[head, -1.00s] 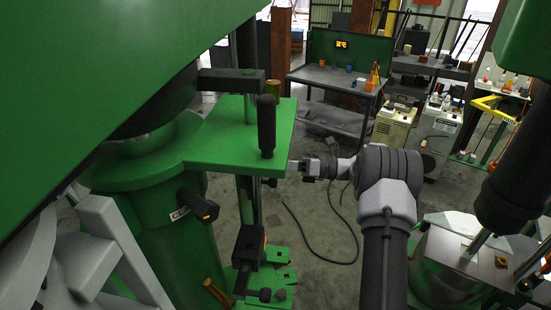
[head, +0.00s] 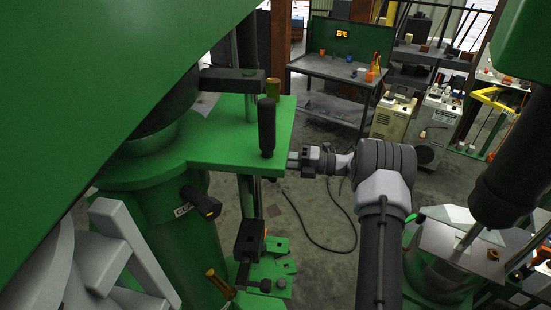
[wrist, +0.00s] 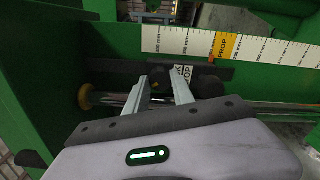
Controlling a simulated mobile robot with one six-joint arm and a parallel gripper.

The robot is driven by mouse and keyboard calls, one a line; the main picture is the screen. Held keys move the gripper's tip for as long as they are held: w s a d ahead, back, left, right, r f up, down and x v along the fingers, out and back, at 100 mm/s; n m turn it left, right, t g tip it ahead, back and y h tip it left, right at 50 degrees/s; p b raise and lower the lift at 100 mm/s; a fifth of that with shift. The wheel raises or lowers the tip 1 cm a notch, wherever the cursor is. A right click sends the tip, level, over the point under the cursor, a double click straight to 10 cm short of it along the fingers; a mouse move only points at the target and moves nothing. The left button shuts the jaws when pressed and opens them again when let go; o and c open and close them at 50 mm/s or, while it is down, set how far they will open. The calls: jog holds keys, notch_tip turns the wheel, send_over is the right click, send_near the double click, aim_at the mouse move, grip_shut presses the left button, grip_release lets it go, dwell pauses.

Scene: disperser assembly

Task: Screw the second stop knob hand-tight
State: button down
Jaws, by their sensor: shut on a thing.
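In the wrist view, my gripper (wrist: 162,82) has its two grey fingers on either side of a small dark stop knob (wrist: 160,77), in front of a dark bar under a measuring scale (wrist: 255,48). The fingers are shut on this knob, which is partly hidden by them. Another dark round knob (wrist: 210,86) sits just right of the fingers. In the head view, my gripper (head: 292,159) is at the right edge of the green plate (head: 225,150). The held knob is too small to make out there.
A black upright handle (head: 267,127) stands on the plate close to my gripper. A brass-coloured round end (wrist: 84,97) sits on a metal rod left of my fingers. A workbench (head: 330,78) stands behind, with a cable on the open floor.

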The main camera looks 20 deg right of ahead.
dwell(0.5)
jog(key=c, duration=1.1)
grip_release()
jog(key=b+v, duration=0.3)
jog(key=v, duration=1.4)
jog(key=shift+s+d, duration=0.15)
jog(key=shift+s, duration=0.1)
